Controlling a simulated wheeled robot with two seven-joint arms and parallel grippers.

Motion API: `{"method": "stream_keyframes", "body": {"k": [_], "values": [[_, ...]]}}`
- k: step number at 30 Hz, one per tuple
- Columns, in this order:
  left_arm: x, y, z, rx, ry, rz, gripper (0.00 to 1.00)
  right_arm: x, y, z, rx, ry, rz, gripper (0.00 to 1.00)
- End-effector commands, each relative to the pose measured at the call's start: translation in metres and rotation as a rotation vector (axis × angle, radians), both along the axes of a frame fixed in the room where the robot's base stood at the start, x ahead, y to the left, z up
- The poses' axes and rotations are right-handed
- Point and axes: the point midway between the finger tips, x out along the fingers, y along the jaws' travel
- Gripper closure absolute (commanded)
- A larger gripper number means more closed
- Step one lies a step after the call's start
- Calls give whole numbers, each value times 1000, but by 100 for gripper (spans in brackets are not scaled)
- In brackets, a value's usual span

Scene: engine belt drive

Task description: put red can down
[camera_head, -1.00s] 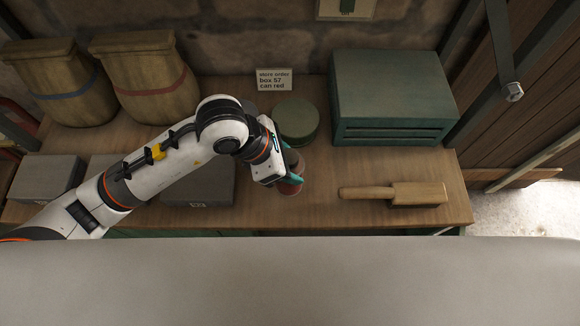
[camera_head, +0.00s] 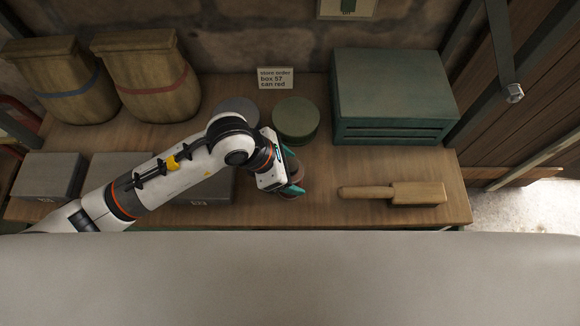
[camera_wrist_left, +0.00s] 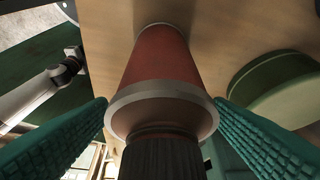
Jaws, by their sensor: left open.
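The red can (camera_wrist_left: 158,60) stands with its base on the wooden bench top in the left wrist view. It has a pale rim and a dark ribbed top towards the camera. My left gripper (camera_wrist_left: 160,112) is open, with one teal finger on each side of the can near its rim. In the head view my left gripper (camera_head: 292,171) is over the can, which is mostly hidden by the hand and fingers. A pale arm (camera_wrist_left: 40,88) at the left of the wrist view may be my right one; its jaws are not clear.
A green round can (camera_head: 295,119) and a grey one (camera_head: 237,108) stand behind. Bench room is free around the mallet.

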Motion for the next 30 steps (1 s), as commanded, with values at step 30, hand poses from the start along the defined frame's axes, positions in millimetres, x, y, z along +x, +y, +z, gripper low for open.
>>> {"method": "stream_keyframes", "body": {"k": [30], "values": [[-13, 58, 105, 0, 0, 0, 27, 2, 2, -21, 2, -2, 0, 100]]}}
